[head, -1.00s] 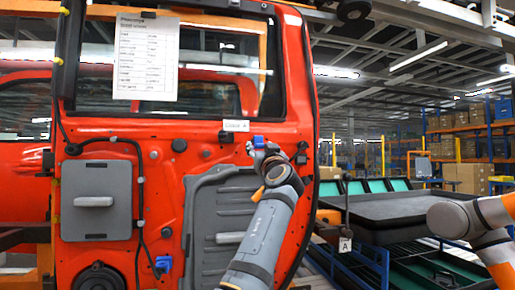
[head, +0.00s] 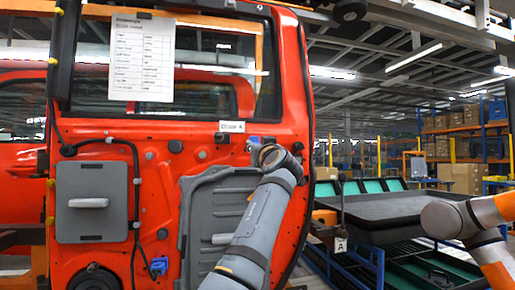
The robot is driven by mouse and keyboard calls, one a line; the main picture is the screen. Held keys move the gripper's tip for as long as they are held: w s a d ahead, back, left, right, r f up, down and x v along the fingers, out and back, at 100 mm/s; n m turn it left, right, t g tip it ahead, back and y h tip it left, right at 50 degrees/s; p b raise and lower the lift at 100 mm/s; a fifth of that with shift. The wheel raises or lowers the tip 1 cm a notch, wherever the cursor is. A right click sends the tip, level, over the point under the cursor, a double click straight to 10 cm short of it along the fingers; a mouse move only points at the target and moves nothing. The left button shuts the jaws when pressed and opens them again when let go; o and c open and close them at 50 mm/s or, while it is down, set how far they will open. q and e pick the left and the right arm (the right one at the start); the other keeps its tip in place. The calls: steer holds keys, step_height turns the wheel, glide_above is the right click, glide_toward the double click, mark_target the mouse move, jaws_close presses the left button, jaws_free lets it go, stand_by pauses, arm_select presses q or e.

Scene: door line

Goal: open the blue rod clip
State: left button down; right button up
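A red car door stands upright in front of me. A small blue clip (head: 254,139) shows on the door's upper right part, just below the "Door A" label, and is partly hidden by my arm's end. A second blue clip (head: 159,265) sits low on the door, beside the black cable; I cannot tell for sure which is the rod clip. My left arm reaches up to the upper clip, with its gripper (head: 262,152) at or just below it.
The red door panel (head: 215,128) carries a grey box with a handle (head: 92,202), a grey moulded panel (head: 200,215) and a paper sheet (head: 141,58). A black-topped bench (head: 395,212) with green bins stands to the right.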

arm_select(q)
steer(key=c, duration=1)
jaws_free()
steer(key=shift+c, duration=0.2)
